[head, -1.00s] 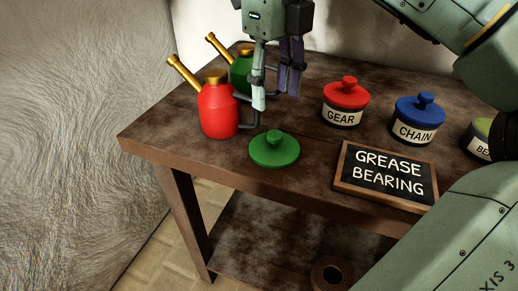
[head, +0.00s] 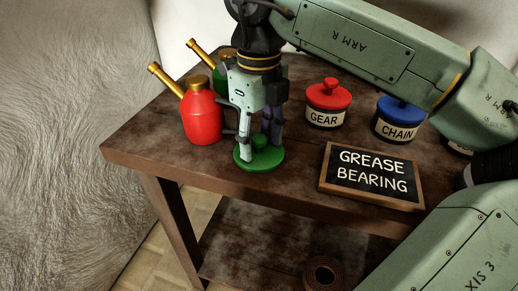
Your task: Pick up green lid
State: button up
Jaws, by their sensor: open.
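The green lid (head: 268,160) lies flat on the wooden table, with its round knob upward. My gripper (head: 257,151) points down over the lid, open, with one finger to the left of the knob and the other to its right and behind. The fingertips are low, close to the lid's top. I cannot tell whether they touch the lid or the knob.
A red oil can (head: 202,117) stands close to the left of my gripper, with a green can (head: 222,78) behind it. The red GEAR jar (head: 326,103), blue CHAIN jar (head: 398,120) and GREASE BEARING sign (head: 371,178) are to the right. The table's front edge is near the lid.

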jog(key=shift+c, duration=0.4)
grip_shut()
